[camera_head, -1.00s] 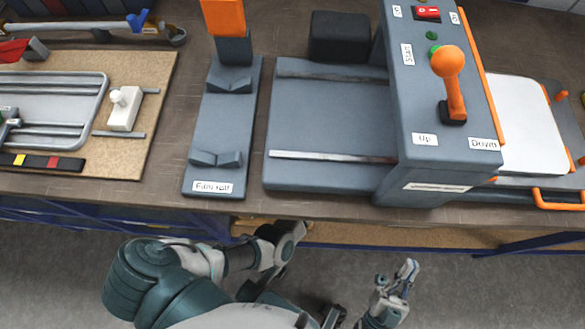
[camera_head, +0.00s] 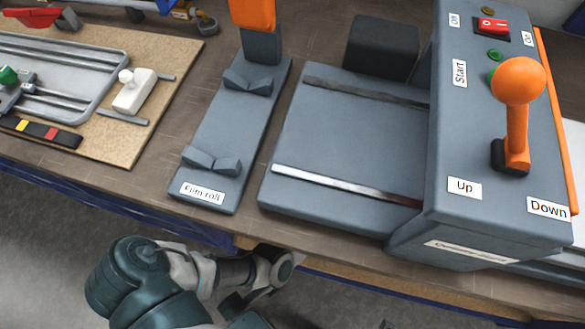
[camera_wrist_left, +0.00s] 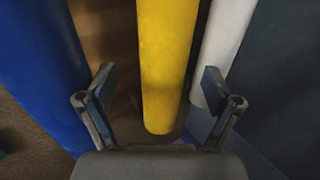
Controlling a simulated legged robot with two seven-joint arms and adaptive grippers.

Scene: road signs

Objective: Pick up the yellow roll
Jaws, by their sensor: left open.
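The yellow roll (camera_wrist_left: 167,50) shows in the left wrist view as a long cylinder with its rounded near end towards me. My left gripper (camera_wrist_left: 160,80) is open, with one finger on each side of the roll's outline. The fingers look apart from it; the exact depth gap is hard to tell. The yellow roll is not visible in the head view. My left arm (camera_head: 150,275) reaches in low in front of the table there, and its fingers cannot be made out. My right gripper is not in view.
A white roll (camera_wrist_left: 226,45) lies close on the yellow roll's right, and a blue surface (camera_wrist_left: 40,70) is on the left. In the head view, the table holds a "Film roll" stand (camera_head: 228,130), a grey machine (camera_head: 490,200) with an orange lever (camera_head: 518,90), and a board (camera_head: 150,85).

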